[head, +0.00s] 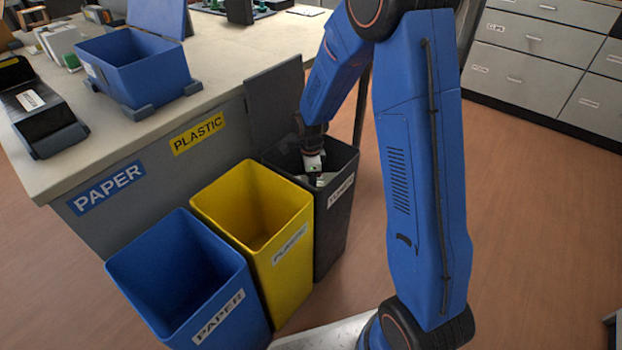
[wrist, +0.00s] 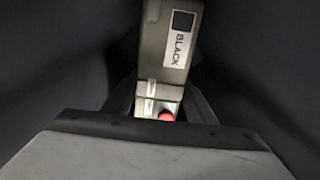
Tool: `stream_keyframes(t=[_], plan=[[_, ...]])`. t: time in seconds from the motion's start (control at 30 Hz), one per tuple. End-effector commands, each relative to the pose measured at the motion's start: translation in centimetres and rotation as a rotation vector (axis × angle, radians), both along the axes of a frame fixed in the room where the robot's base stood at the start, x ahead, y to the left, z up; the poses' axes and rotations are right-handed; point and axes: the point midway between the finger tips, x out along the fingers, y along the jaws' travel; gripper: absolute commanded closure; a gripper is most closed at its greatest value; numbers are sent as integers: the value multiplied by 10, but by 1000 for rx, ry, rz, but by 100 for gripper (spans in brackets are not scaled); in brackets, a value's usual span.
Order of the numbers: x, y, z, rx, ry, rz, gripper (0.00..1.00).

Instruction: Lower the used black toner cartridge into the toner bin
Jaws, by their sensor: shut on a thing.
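The dark grey bin (head: 331,225) stands at the right end of the bin row, its label too small to read surely. My gripper (head: 314,167) points down into its open top. It is shut on the used black toner cartridge (wrist: 155,60), a grey-beige body with a white BLACK label and black square. Dark walls surround the cartridge in the wrist view. A small red part shows at its near end. In the head view only a little of the cartridge shows below the jaws, and its lower end is hidden by the bin wall.
A yellow plastic bin (head: 297,284) and a blue paper bin (head: 236,305) stand to the left. A counter (head: 222,85) behind bears a blue box (head: 150,75) and a black device (head: 40,125). Grey drawers (head: 535,70) stand at the right, with open floor before them.

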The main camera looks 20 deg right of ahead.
Motion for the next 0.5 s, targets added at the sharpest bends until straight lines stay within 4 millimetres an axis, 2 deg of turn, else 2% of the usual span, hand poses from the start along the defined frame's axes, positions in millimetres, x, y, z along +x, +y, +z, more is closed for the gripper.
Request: stream_keyframes(t=[0.5], plan=[[0,0,-41,-1,2,0,83]])
